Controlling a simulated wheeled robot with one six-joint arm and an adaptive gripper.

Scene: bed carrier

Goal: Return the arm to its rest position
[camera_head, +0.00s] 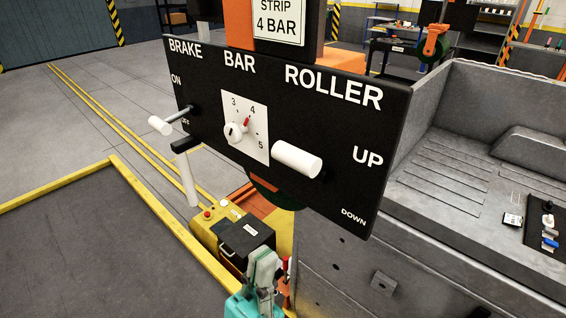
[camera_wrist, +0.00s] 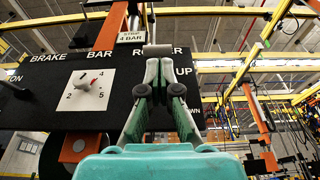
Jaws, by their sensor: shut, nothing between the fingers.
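My gripper (camera_head: 264,258) is low in the head view, below the black control panel (camera_head: 335,205), with its teal body at the bottom edge. In the wrist view my gripper (camera_wrist: 158,66) has its fingers together and empty, pointing up in front of the panel (camera_wrist: 45,118). The white roller handle (camera_head: 297,159) sticks out of the panel, left of the word UP. In the wrist view the roller handle (camera_wrist: 160,49) shows just above the fingertips; I cannot tell the gap in depth. Most of my arm is out of sight.
The panel carries a dial (camera_head: 247,127) with a red pointer near 4 and a white brake lever (camera_head: 160,125). Another white handle (camera_head: 187,179) hangs below. A grey metal machine bed (camera_head: 440,180) stands at right. Yellow-lined floor (camera_head: 75,250) is open at left.

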